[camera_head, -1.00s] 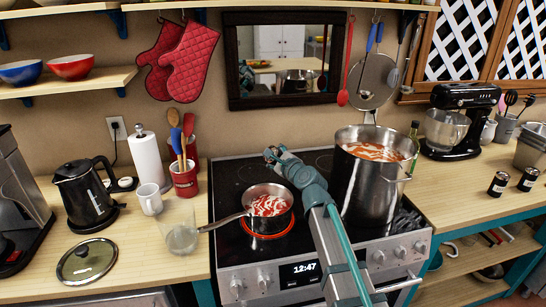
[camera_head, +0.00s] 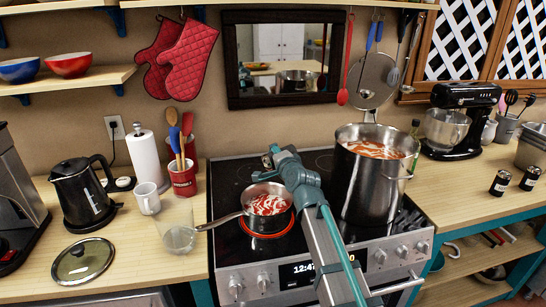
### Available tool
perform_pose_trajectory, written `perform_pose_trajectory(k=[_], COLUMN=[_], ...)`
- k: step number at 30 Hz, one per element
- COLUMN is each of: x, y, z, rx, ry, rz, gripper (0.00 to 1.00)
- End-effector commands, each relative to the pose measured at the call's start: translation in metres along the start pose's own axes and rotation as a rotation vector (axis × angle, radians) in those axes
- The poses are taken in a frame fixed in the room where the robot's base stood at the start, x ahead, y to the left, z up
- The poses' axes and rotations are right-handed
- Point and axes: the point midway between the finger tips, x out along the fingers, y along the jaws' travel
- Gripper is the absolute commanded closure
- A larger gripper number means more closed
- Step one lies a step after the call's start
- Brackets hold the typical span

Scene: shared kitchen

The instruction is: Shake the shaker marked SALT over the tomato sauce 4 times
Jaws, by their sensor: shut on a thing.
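A small saucepan (camera_head: 277,190) on the front left burner holds red sauce with white streaks (camera_head: 268,205). A tall steel pot (camera_head: 368,190) at its right also holds red, streaked food (camera_head: 373,150). I cannot tell which is the tomato sauce. My gripper (camera_head: 268,159) is small in view behind the saucepan, at the end of my bent arm. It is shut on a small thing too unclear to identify. Two small dark labelled jars, one left (camera_head: 500,183) and one right (camera_head: 530,178), stand on the right counter. Their labels are unreadable, so I cannot tell which shaker is marked SALT.
My forearm crosses the stove (camera_head: 235,175) between saucepan and tall pot. The saucepan's handle points left, close to a clear glass (camera_head: 179,238). A kettle (camera_head: 83,195), mug (camera_head: 147,198) and lid (camera_head: 83,261) are on the left counter.

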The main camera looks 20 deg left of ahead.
Motion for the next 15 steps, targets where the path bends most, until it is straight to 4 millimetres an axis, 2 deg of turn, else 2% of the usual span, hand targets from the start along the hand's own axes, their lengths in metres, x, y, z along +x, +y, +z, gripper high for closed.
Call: perform_pose_trajectory(k=[9, 15], x=[0.0007, 0.0005], y=[0.0030, 0.0023], z=[-0.0012, -0.0022], rx=[-0.266, -0.361], ry=[0.041, 0.056], rz=[-0.002, -0.002], gripper=[1.00, 1.00])
